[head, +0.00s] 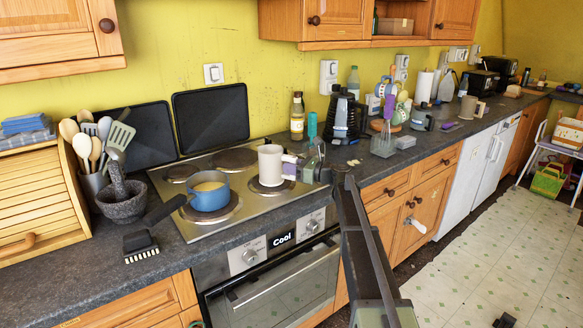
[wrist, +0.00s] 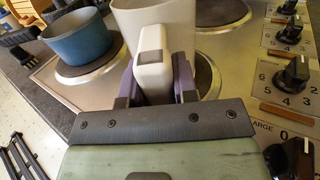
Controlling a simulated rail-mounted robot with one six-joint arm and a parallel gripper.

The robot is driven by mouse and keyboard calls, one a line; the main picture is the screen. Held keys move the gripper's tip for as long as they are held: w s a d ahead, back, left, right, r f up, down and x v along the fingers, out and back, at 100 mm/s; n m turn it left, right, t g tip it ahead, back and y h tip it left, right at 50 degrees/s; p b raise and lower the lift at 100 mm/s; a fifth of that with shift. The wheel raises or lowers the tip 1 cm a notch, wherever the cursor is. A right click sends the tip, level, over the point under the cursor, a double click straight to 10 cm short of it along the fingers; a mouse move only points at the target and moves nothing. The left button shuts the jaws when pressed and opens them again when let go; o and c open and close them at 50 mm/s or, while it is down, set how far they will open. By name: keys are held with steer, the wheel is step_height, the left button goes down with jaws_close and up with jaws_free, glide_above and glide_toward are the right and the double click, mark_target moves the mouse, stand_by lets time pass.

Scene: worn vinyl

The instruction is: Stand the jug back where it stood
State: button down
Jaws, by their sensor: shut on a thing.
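The pale cream jug (head: 270,164) is upright at the front right plate of the hob (head: 190,228). I cannot tell whether its base touches the plate. My gripper (head: 290,168) reaches it from the right, with its jaws shut on the jug's handle. In the wrist view the white handle (wrist: 154,62) sits between the two purple fingers of my gripper (wrist: 157,85), and the jug's body (wrist: 190,28) rises just beyond. The jug's top and far side are cut off there.
A mortar (head: 124,205) and a brush (head: 140,246) are further left. A bottle (head: 297,117) stands behind, and a coffee maker (head: 346,117) to the right.

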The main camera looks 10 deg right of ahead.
steer(key=c, duration=0.8)
jaws_free()
steer(key=shift+v, duration=4.05)
steer(key=v, duration=1)
steer(key=shift+s+d, duration=0.25)
